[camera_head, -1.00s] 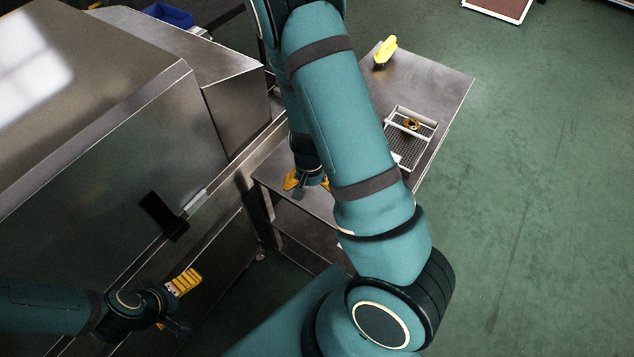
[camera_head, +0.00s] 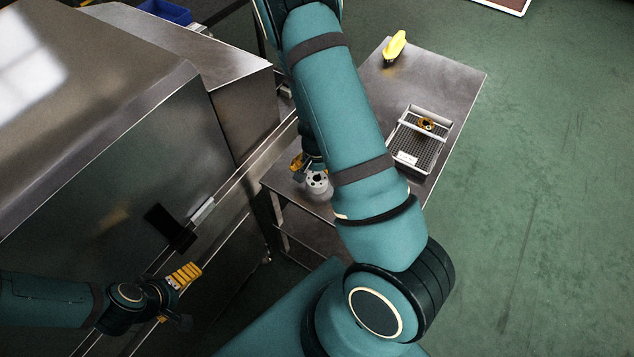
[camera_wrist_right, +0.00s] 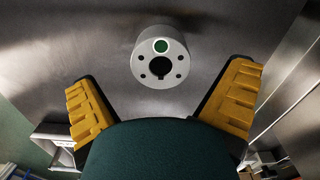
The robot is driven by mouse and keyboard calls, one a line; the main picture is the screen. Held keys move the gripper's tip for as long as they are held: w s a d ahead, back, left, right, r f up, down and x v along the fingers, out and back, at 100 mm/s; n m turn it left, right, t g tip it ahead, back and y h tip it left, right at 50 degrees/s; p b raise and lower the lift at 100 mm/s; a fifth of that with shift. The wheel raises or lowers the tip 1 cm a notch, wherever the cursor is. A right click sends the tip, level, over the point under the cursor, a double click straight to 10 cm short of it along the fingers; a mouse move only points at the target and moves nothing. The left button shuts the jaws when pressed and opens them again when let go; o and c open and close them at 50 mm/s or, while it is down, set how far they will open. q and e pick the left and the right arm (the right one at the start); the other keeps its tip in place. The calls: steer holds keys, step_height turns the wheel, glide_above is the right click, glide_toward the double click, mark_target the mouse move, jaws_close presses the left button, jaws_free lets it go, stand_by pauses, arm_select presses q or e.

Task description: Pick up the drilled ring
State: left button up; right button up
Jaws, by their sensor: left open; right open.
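The drilled ring (camera_wrist_right: 160,58), a light grey disc with a dark centre bore and several small holes around it, lies flat on the metal table (camera_head: 440,75). One of its small holes shows green. In the head view the ring (camera_head: 319,183) is near the table's near-left corner, beside my right gripper (camera_head: 305,163). In the right wrist view my right gripper (camera_wrist_right: 160,82) is open, its yellow-padded fingers spread wide, with the ring ahead between them and not gripped. My left gripper (camera_head: 176,296) is open and empty at lower left, away from the ring.
A wire-mesh tray (camera_head: 407,158) holding a small orange-and-black part (camera_head: 425,124) stands on the table's right. A yellow object (camera_head: 395,46) is at the far end. The steel dryer housing (camera_head: 110,130) stands left. My right arm covers part of the table.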

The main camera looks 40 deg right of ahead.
mark_target(317, 178)
step_height(317, 178, down, 5)
steer(key=shift+w+d+r+b, duration=0.1)
steer(key=shift+r+b, duration=0.05)
steer(key=shift+b, duration=0.6)
steer(key=shift+r, duration=0.1)
steer(key=c, duration=1.3)
